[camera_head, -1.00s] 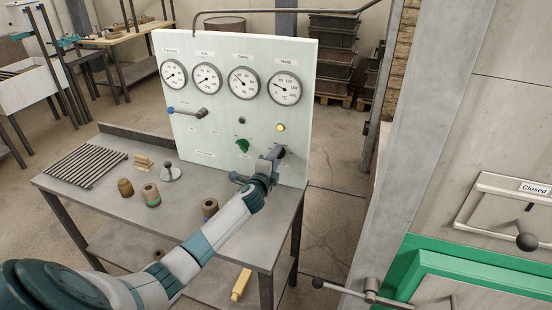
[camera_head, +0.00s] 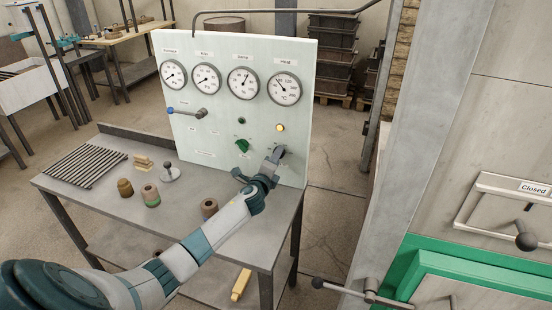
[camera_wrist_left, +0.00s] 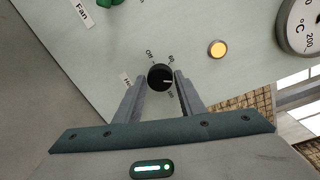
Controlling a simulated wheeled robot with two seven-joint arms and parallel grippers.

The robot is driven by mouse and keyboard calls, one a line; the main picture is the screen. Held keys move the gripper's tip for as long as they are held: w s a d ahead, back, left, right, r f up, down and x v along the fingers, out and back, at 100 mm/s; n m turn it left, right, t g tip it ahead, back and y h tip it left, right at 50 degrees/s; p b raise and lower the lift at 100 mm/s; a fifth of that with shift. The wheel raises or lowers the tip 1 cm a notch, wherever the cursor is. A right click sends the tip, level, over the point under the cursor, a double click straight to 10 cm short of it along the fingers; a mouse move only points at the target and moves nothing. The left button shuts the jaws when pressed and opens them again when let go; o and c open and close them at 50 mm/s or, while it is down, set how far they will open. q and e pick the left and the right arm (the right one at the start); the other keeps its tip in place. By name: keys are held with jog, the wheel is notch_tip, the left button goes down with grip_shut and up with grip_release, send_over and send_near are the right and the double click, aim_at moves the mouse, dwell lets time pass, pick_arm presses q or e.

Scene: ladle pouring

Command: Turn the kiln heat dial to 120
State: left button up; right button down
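The heat dial is a small round black knob (camera_wrist_left: 160,77) with a white mark pointing roughly right, between the "60" and a lower label that is hard to read. "Off" is printed at its upper left. My left gripper (camera_wrist_left: 161,80) has one finger on each side of the knob, with slim gaps showing, so it looks open around it. In the head view my left gripper (camera_head: 275,157) is at the lower right of the panel and hides the dial. The heat gauge (camera_head: 284,89) has its needle toward the upper left. My right gripper is not in view.
The pale panel (camera_head: 222,110) also carries other gauges, a blue-tipped lever (camera_head: 187,112), a green knob (camera_head: 242,146) and a lit yellow lamp (camera_head: 280,128). The green-framed kiln door (camera_head: 450,262) is at right.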

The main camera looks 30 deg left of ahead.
pick_arm(q)
jog(key=shift+o, duration=1.1)
jog(key=shift+s, duration=0.15)
jog(key=f+b+v, duration=0.1)
jog(key=b+v, duration=0.2)
jog(key=v, duration=1.4)
jog(key=shift+r, duration=0.5)
jog(key=shift+s+d, duration=0.1)
jog(key=shift+s, duration=0.05)
